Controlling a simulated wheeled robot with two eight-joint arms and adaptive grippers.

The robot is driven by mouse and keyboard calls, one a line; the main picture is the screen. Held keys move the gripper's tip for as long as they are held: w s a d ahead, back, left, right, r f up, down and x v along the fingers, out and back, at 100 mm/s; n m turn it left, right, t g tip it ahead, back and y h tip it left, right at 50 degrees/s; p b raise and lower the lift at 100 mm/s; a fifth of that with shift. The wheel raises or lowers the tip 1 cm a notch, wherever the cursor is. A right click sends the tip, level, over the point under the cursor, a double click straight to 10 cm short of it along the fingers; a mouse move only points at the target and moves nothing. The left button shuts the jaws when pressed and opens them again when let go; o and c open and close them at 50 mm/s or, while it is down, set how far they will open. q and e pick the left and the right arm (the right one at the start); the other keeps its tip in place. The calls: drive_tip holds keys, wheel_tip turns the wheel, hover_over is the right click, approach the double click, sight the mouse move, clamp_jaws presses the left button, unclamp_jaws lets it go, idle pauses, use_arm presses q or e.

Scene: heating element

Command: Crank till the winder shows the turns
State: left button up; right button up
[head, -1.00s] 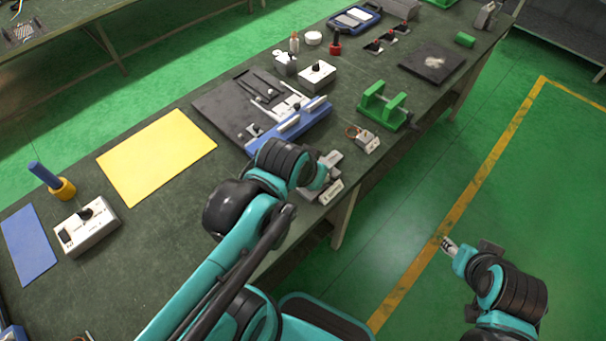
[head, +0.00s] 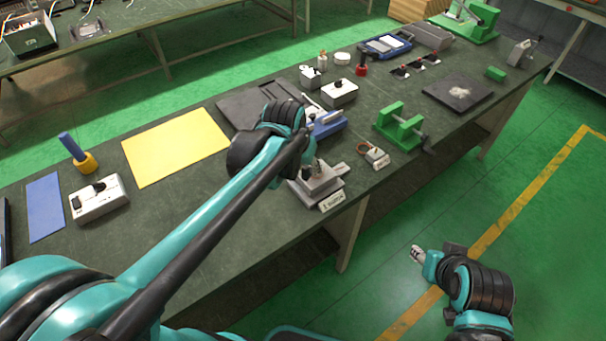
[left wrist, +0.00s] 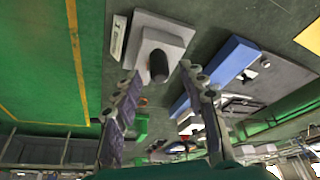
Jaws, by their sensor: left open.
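The winder (head: 320,182) is a grey block-like device with a white label, at the front edge of the dark green bench. In the left wrist view the winder (left wrist: 160,38) shows its grey body and an upright black crank handle (left wrist: 158,66). My left gripper (left wrist: 160,74) is open, with its fingertips on either side of the handle in that view; I cannot tell whether they touch it. In the head view the left gripper (head: 308,152) is above the winder, partly hidden by its own wrist. My right gripper (head: 418,255) is off the bench, over the floor, its jaws unclear.
A blue-edged dark fixture (head: 328,125) lies just behind the winder. A small grey block with a copper ring (head: 376,157) and a green clamp frame (head: 398,128) stand to its right. A yellow sheet (head: 175,146) lies left. The bench front between is clear.

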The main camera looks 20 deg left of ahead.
sight(304, 168)
use_arm(q)
drive_tip(key=shift+b+x, duration=0.55)
drive_tip(key=shift+x, duration=1.2)
clamp_jaws()
